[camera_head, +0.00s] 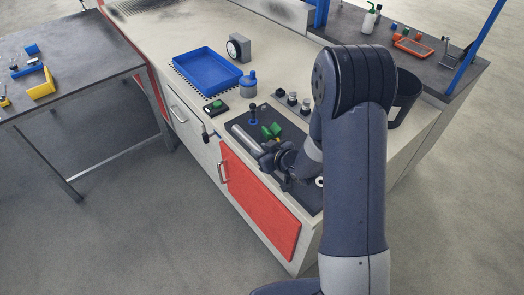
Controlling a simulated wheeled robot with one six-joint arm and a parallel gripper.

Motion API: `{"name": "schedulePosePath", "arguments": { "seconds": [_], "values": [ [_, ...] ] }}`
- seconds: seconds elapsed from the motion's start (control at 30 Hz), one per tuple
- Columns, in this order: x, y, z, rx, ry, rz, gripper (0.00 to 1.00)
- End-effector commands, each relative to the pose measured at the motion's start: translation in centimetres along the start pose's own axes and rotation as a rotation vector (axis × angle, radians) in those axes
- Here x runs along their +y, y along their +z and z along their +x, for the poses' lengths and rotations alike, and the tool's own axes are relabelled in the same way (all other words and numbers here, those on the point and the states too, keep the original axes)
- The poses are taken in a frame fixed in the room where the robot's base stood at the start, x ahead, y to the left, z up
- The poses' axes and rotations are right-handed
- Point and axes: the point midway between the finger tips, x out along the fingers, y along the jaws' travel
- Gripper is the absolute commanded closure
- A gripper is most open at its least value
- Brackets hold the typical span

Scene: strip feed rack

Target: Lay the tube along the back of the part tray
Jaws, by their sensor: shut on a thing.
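A light grey tube (245,138) lies at a slant over the left side of a dark, shallow tray (284,124) on the bench top. The dark tray also holds a green part (271,131) and a blue-based post (254,116). My gripper (267,157) is low over this tray, at the tube's near end, and appears shut on it. The fingertips are small and dark, and my arm hides the tray's right part. I cannot tell whether the tube touches the tray floor. An empty blue tray (190,77) stands farther back on the bench.
A blue bottle (249,84), a grey round-faced device (238,47) and a green-button box (216,107) stand behind the dark tray. Several small knobs (292,99) and a black bin (403,101) are to the right. A red door (258,198) is below.

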Motion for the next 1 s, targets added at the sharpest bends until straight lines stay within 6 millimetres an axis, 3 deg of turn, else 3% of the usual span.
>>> {"name": "schedulePosePath", "arguments": {
  "seconds": [0.33,0.37,0.6,1.0],
  "values": [
    [0.02,0.26,0.22,0.004,0.001,-0.001,1.0],
    [0.01,0.19,0.14,0.002,0.001,-0.001,0.71],
    [0.01,0.16,0.12,0.001,0.001,-0.001,0.51],
    [0.12,-0.19,-0.75,0.002,0.003,0.0,0.51]
  ]
}}
